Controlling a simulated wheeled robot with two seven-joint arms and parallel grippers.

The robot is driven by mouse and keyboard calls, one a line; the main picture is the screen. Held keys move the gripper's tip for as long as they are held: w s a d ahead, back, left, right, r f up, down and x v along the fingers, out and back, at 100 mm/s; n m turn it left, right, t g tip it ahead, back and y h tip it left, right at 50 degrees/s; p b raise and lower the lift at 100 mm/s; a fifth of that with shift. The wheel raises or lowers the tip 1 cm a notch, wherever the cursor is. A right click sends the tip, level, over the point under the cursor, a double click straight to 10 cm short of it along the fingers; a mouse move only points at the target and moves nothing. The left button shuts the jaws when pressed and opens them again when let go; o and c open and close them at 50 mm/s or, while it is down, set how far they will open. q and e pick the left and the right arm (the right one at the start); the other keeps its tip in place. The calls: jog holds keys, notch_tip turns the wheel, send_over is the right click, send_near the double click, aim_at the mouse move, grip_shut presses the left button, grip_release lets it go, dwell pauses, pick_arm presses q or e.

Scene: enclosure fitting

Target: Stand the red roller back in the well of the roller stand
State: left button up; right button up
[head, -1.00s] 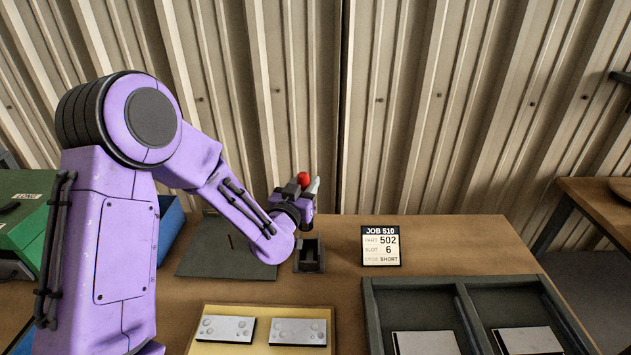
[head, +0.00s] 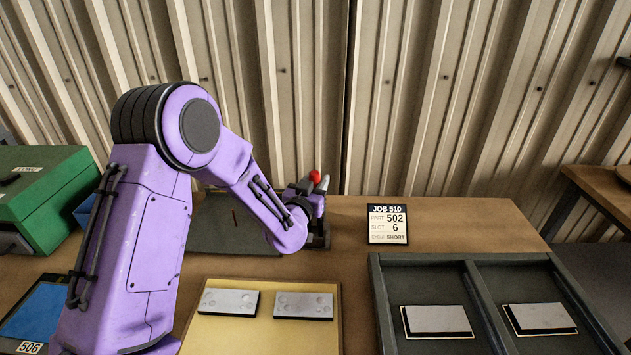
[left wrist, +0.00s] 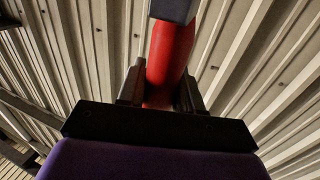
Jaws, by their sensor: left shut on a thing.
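The red roller (head: 314,176) is held in my left gripper (head: 313,188), and its red top shows above the jaws in the head view. In the left wrist view the roller's red body (left wrist: 171,60) runs between the two dark fingers, with a dark grey block at its far end; I cannot tell what that block belongs to. The dark roller stand (head: 322,238) is on the table just below and behind the gripper, mostly hidden by my wrist. Its well is hidden, and I cannot tell whether the roller touches it. My right gripper is not in view.
A job card (head: 387,224) stands right of the stand. A dark mat (head: 222,235) lies to the left. A yellow tray (head: 255,333) with two light plates is in front. A dark divided tray (head: 468,262) is at front right, and a green box (head: 45,195) at far left.

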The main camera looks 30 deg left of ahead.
pick_arm(q)
jog(key=shift+w+f, duration=0.2)
jog(key=shift+f, duration=0.5)
jog(key=shift+f+b, duration=0.3)
jog(key=shift+b, duration=0.25)
jog(key=shift+s+f+b, duration=0.35)
jog(key=shift+f+b, duration=0.15)
jog(key=shift+b, duration=0.1)
jog(key=shift+w+f+b, duration=0.2)
jog(key=shift+f+b, duration=0.6)
jog(key=shift+f, duration=0.3)
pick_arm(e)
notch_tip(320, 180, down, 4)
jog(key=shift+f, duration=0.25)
pick_arm(q)
jog(key=shift+s+r, duration=0.1)
jog(key=o, duration=1.2)
jog(key=shift+s, duration=0.1)
